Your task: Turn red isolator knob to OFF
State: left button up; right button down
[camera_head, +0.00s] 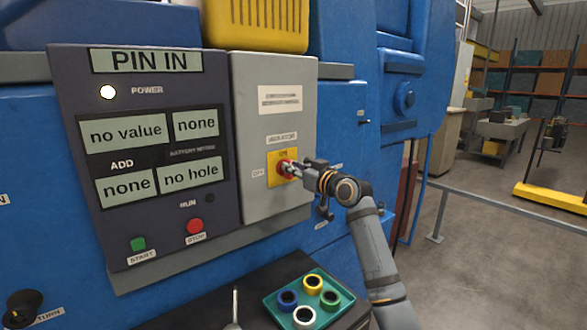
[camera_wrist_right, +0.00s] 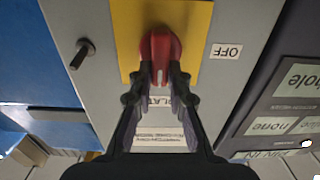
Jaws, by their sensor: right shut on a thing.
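The red isolator knob (camera_head: 286,169) sits on a yellow plate (camera_head: 275,158) on the grey isolator box. In the right wrist view the knob (camera_wrist_right: 160,57) stands upright in the picture, its white mark in line with the fingers. An OFF label (camera_wrist_right: 226,51) is beside the yellow plate there; in the head view the OFF label (camera_head: 258,173) is left of the plate. My right gripper (camera_head: 296,169) is shut on the knob, with its two fingertips (camera_wrist_right: 160,76) on either side of it. My left gripper is not in view.
Left of the box is a dark panel (camera_head: 160,210) with displays, a green START button and a red STOP button. Below, a green tray (camera_head: 271,300) holds several coloured rings. A grey rail (camera_head: 500,203) runs at the right, with open floor beyond.

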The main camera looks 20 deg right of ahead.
jog(key=n+b, duration=0.3)
jog(key=n, duration=0.1)
jog(key=a+f+n+b, duration=0.1)
jog(key=n+b, duration=0.2)
jog(key=n, duration=0.2)
jog(key=n+b, duration=0.3)
jog(key=n, duration=0.1)
jog(key=shift+s+a+f, duration=0.15)
jog(key=shift+s, duration=0.05)
jog(key=shift+f+n+b, duration=0.2)
jog(key=shift+n+b, duration=0.7)
jog(key=shift+n, duration=1.5)
jog(key=c, duration=1.3)
grip_release()
